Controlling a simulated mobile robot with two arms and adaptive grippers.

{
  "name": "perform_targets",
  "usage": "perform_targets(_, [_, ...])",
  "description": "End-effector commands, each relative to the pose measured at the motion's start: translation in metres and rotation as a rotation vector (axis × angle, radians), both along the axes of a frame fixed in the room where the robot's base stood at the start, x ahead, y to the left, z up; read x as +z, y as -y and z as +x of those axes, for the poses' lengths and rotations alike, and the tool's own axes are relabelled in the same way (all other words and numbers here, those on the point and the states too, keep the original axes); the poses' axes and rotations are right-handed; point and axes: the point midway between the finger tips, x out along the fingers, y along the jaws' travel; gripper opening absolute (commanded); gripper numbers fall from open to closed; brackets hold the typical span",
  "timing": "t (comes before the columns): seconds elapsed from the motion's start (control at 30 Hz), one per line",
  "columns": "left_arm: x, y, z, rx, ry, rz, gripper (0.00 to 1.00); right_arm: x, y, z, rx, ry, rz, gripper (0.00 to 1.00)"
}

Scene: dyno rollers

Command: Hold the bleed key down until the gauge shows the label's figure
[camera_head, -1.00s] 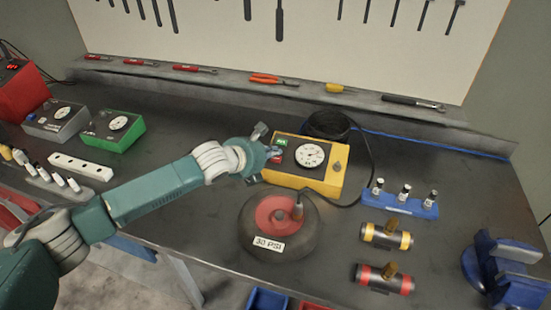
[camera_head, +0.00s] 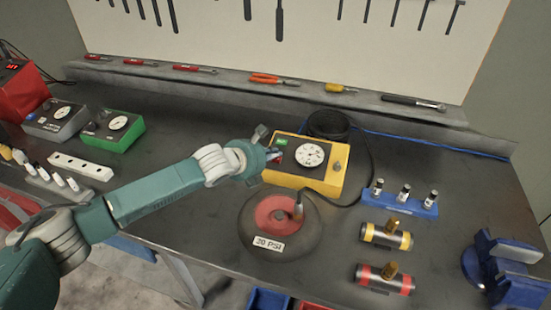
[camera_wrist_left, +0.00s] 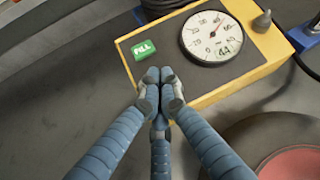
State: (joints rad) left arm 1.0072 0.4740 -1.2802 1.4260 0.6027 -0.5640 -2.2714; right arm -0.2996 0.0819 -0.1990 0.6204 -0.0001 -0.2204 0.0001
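The yellow gauge box (camera_head: 318,185) stands on the bench, with a round white dial gauge (camera_head: 310,155) on top. In the left wrist view the gauge (camera_wrist_left: 216,38) has a small readout that looks like 44. The green FILL key (camera_wrist_left: 144,50) is uncovered. The red bleed key (camera_head: 276,157) shows only partly in the head view; my fingertips cover its place in the wrist view. My left gripper (camera_wrist_left: 158,78) is shut, fingertips together, at that key; contact is unclear. The label (camera_head: 269,243), on a black tyre (camera_head: 250,228) with red hub, reads 20 or 30 PSI.
Grey (camera_head: 50,122) and green (camera_head: 122,127) gauge boxes stand at the left, beside a white strip (camera_head: 80,166). A blue valve holder (camera_head: 400,201), yellow (camera_head: 386,236) and red (camera_head: 384,279) cylinders and a blue vise (camera_head: 503,268) are at the right. A black hose runs from the yellow box.

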Motion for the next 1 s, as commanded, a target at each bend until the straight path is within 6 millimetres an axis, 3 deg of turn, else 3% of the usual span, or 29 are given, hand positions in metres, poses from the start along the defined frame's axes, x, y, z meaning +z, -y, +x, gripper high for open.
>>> perform_targets(1.0, [-0.0073,0.0006,0.0006,-0.001,-0.002,0.001,0.00,-0.0022,-0.0039,-0.0004,0.000,0.000,0.004,0.40])
